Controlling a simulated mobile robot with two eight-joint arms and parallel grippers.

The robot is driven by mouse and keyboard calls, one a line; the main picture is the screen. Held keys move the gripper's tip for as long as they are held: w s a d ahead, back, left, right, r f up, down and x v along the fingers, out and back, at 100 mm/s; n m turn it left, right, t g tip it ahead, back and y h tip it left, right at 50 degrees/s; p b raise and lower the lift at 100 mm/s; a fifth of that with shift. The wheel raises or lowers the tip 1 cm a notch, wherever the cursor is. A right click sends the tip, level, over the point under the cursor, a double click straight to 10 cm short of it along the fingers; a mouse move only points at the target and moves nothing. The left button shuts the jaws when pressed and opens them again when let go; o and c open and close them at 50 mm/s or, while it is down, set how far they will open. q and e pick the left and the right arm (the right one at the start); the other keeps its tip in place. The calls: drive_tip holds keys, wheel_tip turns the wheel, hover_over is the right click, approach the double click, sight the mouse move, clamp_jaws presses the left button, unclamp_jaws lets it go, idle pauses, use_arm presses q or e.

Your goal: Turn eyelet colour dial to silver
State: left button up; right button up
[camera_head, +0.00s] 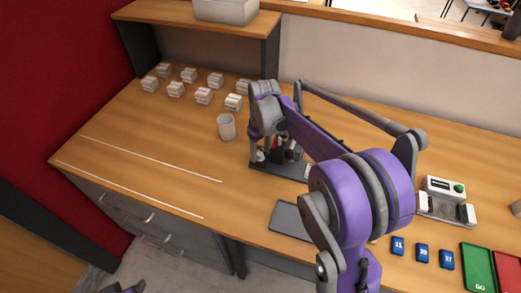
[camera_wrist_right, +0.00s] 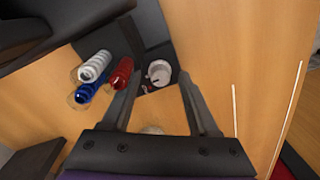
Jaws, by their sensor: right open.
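A pale round dial (camera_wrist_right: 159,72) sits on a dark base in the right wrist view, beyond the fingertips and between them. I cannot make out its colour marks or its setting. My right gripper (camera_wrist_right: 160,84) is open, with nothing held between its fingers. Whether a finger touches the dial is unclear. In the head view the right gripper (camera_head: 272,148) is over the dark base (camera_head: 262,168), and my own arm hides the dial. A small purple and dark part of mine shows at the bottom left, perhaps the left gripper (camera_head: 124,288).
A pale cup (camera_head: 226,126) stands left of the base. Several white stacks are at the back left. Blue numbered tags and a green tray (camera_head: 478,268) lie right.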

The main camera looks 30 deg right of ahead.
sight(262, 153)
wheel_tip(262, 153, up, 11)
drive_tip(key=shift+d, duration=0.25)
idle(0.3)
drive_tip(key=shift+f, duration=0.1)
drive_tip(key=s+a+f+m+t, duration=0.1)
drive_tip(key=s+a+f+t, duration=0.1)
drive_tip(key=s, duration=0.5)
drive_tip(key=s+a+f+t, duration=0.1)
drive_tip(key=s+a+f, duration=0.3)
drive_tip(key=s+a, duration=0.2)
drive_tip(key=s+a+f+m+t, duration=0.1)
drive_tip(key=s+a+f+t, duration=0.1)
drive_tip(key=s, duration=0.6)
drive_tip(key=shift+a+f+m+t+h, duration=0.3)
drive_tip(key=shift+a+f, duration=0.6)
